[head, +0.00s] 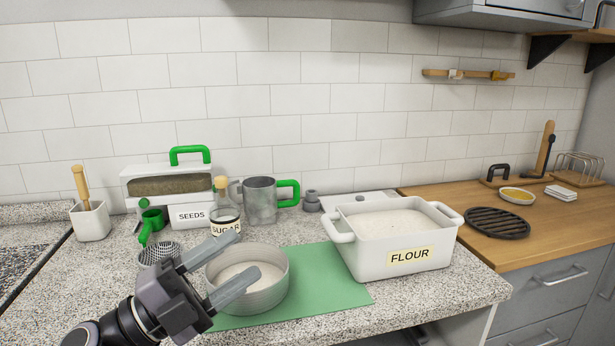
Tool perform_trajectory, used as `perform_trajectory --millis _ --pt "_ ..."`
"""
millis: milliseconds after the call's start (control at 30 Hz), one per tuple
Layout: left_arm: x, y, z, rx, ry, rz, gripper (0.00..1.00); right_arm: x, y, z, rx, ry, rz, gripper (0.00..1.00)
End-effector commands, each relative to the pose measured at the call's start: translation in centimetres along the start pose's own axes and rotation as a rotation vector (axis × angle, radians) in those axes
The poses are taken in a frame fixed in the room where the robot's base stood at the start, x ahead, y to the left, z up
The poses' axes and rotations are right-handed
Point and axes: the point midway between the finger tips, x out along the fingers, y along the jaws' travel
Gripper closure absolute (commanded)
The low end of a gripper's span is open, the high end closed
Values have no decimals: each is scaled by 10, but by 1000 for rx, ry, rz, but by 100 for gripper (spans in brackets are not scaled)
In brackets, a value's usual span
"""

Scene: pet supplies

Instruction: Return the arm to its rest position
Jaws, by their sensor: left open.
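My left gripper (238,262) comes in from the lower left. Its two grey fingers are apart, with nothing seen held between them. The fingers are in front of and over the near left side of a grey bowl (277,288) with pale flour-like contents. The bowl stands on a green mat (344,289) on the speckled counter. My right gripper does not show in the head view.
A white FLOUR bin (376,262) stands right of the bowl. Behind are a SUGAR jar (226,214), a metal mug (260,203) with green handle, and a SEEDS box (163,186). A green-handled sifter (158,253) lies left. Wooden counter (450,197) is at right.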

Motion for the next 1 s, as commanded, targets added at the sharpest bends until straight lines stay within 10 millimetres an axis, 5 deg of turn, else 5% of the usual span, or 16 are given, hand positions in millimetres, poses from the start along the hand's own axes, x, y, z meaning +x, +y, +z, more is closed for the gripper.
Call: perform_trajectory --millis 267,533,800,1000 --pt "-50 11 46 -337 -488 -255 45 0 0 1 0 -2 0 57" --pt "-144 81 71 -677 -1032 -272 45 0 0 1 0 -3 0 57" --pt "-246 171 26 -1010 -1532 -75 45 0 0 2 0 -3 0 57" --pt "-291 208 -24 -1175 -1748 101 45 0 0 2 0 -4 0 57"
